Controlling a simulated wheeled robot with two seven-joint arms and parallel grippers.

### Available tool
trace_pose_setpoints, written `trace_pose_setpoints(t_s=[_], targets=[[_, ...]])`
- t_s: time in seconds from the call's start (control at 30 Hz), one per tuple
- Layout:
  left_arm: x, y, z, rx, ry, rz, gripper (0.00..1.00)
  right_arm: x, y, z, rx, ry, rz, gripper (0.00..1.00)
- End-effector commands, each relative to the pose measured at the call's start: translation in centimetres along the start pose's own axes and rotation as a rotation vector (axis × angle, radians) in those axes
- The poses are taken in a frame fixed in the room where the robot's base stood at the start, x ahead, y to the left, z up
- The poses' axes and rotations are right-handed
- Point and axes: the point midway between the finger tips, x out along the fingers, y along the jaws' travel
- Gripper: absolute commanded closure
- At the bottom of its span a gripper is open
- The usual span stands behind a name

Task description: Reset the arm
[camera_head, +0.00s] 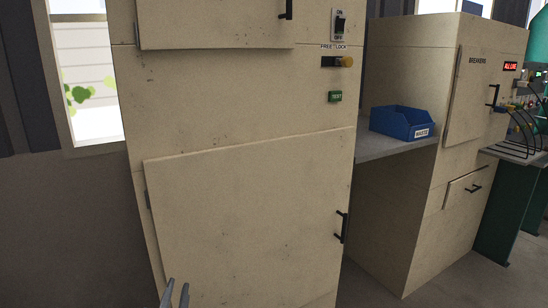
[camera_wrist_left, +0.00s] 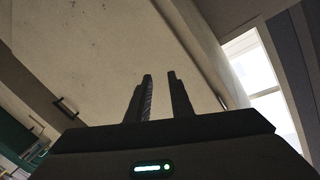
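My left gripper (camera_head: 175,294) shows at the bottom edge of the head view, in front of the lower left part of the beige cabinet (camera_head: 240,100). Only its two grey fingertips show there, with a gap between them. In the left wrist view its two dark fingers (camera_wrist_left: 160,98) stand apart with nothing between them. The cabinet's pale face fills much of the space beyond them. My right gripper is not in view.
The cabinet has a closed lower door (camera_head: 250,215), a black handle (camera_head: 341,226), an on/off switch (camera_head: 339,24) and a green test button (camera_head: 335,96). A blue waste bin (camera_head: 402,122) sits on a grey shelf (camera_head: 385,148). A breakers cabinet (camera_head: 450,150) stands right. A window (camera_head: 85,70) is left.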

Motion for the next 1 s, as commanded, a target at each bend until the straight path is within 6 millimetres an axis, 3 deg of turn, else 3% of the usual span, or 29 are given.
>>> trace_pose_setpoints(t_s=[0.03,0.2,0.4,0.6,1.0], targets=[[-1.5,0.8,2.9,-0.024,-0.076,0.031,0.8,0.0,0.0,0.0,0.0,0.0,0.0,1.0],[-7.4,3.4,11.6,-0.089,-0.332,0.141,0.8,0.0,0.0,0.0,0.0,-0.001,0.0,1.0],[-16.4,6.2,19.7,-0.147,-0.619,0.282,0.8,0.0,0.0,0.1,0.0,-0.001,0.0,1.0],[-23.5,7.6,23.7,-0.176,-0.807,0.385,0.8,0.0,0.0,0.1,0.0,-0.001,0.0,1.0],[-33.0,8.8,26.9,-0.202,-1.027,0.521,0.8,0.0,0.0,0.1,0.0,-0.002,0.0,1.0]])
